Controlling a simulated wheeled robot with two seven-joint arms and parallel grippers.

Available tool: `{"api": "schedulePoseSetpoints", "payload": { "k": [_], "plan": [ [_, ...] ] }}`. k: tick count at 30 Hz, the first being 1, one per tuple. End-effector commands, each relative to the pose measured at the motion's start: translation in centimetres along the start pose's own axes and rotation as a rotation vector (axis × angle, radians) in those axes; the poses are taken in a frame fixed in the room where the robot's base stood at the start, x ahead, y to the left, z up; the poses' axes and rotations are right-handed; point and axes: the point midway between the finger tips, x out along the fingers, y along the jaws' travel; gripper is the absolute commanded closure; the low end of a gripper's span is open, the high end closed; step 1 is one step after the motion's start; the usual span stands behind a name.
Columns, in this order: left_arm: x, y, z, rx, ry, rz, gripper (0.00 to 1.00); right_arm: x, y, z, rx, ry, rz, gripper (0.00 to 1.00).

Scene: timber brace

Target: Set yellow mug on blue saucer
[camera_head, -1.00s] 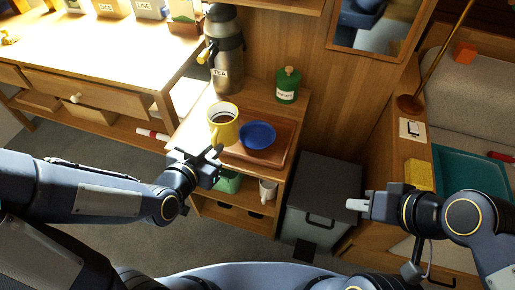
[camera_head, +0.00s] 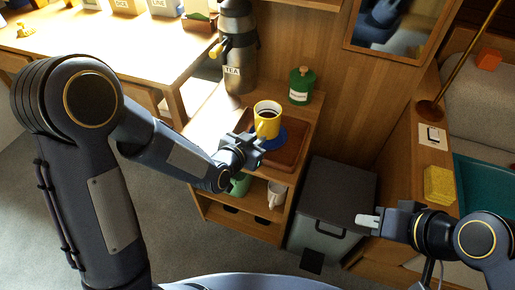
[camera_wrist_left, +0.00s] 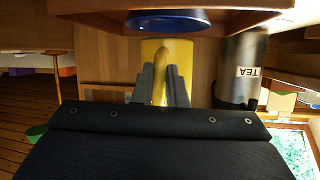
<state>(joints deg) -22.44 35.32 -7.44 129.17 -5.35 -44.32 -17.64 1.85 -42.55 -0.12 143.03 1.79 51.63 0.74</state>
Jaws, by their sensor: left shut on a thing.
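The yellow mug (camera_head: 267,127) holds a dark drink and is upright in the head view. It stands over the blue saucer (camera_head: 283,137), covering part of it. My left gripper (camera_head: 257,147) is shut on the mug's handle, on the near side. In the left wrist view, which looks upside down, the handle of the mug (camera_wrist_left: 181,55) is between the fingers (camera_wrist_left: 160,88). The saucer (camera_wrist_left: 168,20) lies along the top there, close to the mug; I cannot tell whether they touch.
The saucer is on a brown wooden tray (camera_head: 292,155) on a small cabinet. A TEA flask (camera_head: 235,70) and a green canister (camera_head: 301,86) stand behind. A white mug (camera_head: 277,194) and a green item (camera_head: 239,185) are on the shelf below. A grey bin (camera_head: 330,205) stands right.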

Motion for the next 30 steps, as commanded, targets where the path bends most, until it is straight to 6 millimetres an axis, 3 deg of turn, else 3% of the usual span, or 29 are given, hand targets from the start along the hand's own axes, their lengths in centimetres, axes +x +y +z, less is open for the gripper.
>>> {"api": "schedulePoseSetpoints", "payload": {
  "k": [4,9,17,18,23,30],
  "plan": [
    [1.1,0.0,0.6,0.001,0.004,-0.001,1.00,0.2,0.1,0.1,0.000,0.000,0.000,0.75],
    [2.0,0.2,2.9,0.000,0.001,-0.001,1.00,0.8,0.4,0.4,0.000,0.000,0.000,0.75],
    [2.1,0.2,3.2,0.000,0.004,-0.001,1.00,0.8,0.3,0.4,0.000,0.000,0.000,0.75],
    [2.1,0.2,3.4,0.000,-0.001,0.000,0.87,0.8,0.4,0.4,0.000,0.000,0.000,0.75],
    [2.1,0.2,3.4,0.000,0.000,-0.001,0.66,0.8,0.4,0.4,0.000,0.000,0.000,0.75],
    [2.1,0.2,3.3,0.000,0.000,0.000,0.66,0.8,0.4,0.4,0.000,0.000,0.000,0.75]
  ]
}}
